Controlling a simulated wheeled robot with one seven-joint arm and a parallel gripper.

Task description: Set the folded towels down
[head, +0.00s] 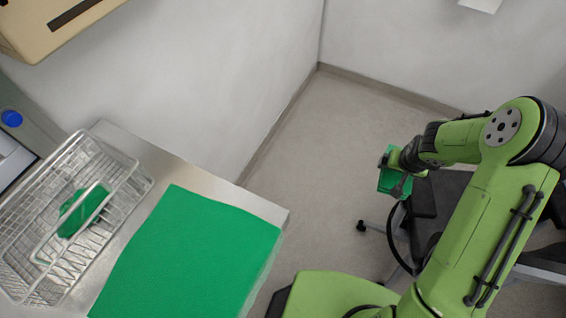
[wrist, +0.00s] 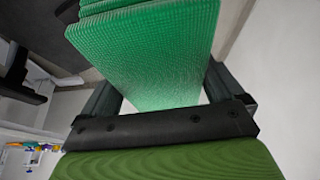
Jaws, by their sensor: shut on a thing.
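My gripper (head: 392,165) is at the right in the head view, out over the floor and apart from the counter. It is shut on the folded green towels (head: 391,184), a small thick stack. In the wrist view the towels (wrist: 150,50) show large, with a woven surface and folded layers at the top, between the dark fingers of my gripper (wrist: 160,85). A flat green cloth (head: 190,255) lies on the metal counter (head: 150,160) at the lower left. The underside of the held towels is hidden.
A wire basket (head: 120,168) with a green item (head: 82,210) in it stands on the counter, left of the cloth. A dark wheeled piece of furniture (head: 425,205) stands behind my arm. Bare floor (head: 320,170) lies between counter and gripper. A beige wall unit (head: 60,15) hangs upper left.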

